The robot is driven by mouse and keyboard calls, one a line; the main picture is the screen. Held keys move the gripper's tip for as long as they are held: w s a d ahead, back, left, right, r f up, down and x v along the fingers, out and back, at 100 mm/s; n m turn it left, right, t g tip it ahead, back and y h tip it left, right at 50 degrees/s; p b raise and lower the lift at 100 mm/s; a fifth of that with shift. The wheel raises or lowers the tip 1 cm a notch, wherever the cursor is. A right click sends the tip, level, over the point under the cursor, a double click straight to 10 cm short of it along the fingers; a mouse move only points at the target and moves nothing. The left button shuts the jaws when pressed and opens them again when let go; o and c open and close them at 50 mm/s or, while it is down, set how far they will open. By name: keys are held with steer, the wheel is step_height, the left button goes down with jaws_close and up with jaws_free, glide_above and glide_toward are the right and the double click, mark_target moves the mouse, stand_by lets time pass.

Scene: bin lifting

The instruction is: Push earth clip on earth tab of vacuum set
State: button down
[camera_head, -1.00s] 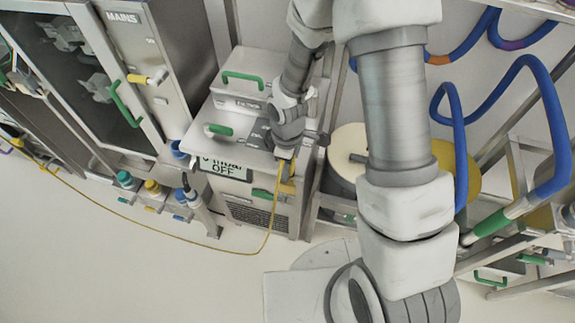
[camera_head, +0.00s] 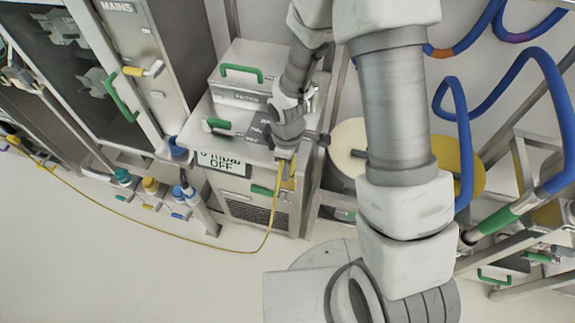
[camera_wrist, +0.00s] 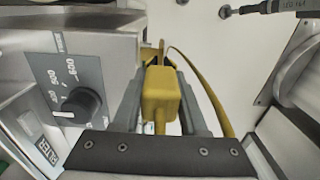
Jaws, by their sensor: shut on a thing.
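My gripper (camera_head: 288,168) is shut on the yellow earth clip (camera_wrist: 160,93), whose body sits between the two grey fingers in the wrist view. A yellow cable (camera_head: 271,220) hangs from the clip to the floor. The vacuum set (camera_head: 255,212) is the metal cabinet with a display and a vented front; my gripper is at its right front edge. In the wrist view its panel with a black dial (camera_wrist: 83,104) is just left of the clip. I cannot make out the earth tab clearly; the clip's far end is close to the set's edge, and contact cannot be told.
A tall MAINS cabinet (camera_head: 150,60) stands left of the vacuum set, with bottle-like fittings with coloured caps (camera_head: 151,187) below. A yellow-and-white drum (camera_head: 348,148) and a metal frame with blue hoses (camera_head: 560,120) are to the right.

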steer(key=shift+f, duration=0.15)
steer(key=shift+f+b, duration=1)
steer(key=shift+b, duration=0.05)
steer(key=shift+f+b, duration=1)
steer(key=shift+f, duration=0.05)
stand_by(0.6)
steer(key=shift+c, duration=1.8)
jaws_free()
steer(key=shift+w+r, duration=0.15)
steer(key=shift+r, duration=0.35)
steer(key=r, duration=0.5)
steer(key=r+p, duration=0.1)
steer(key=r, duration=0.5)
steer(key=r+p, duration=0.1)
steer(key=r, duration=0.4)
steer(key=shift+s+r, duration=0.2)
steer(key=shift+s, duration=0.05)
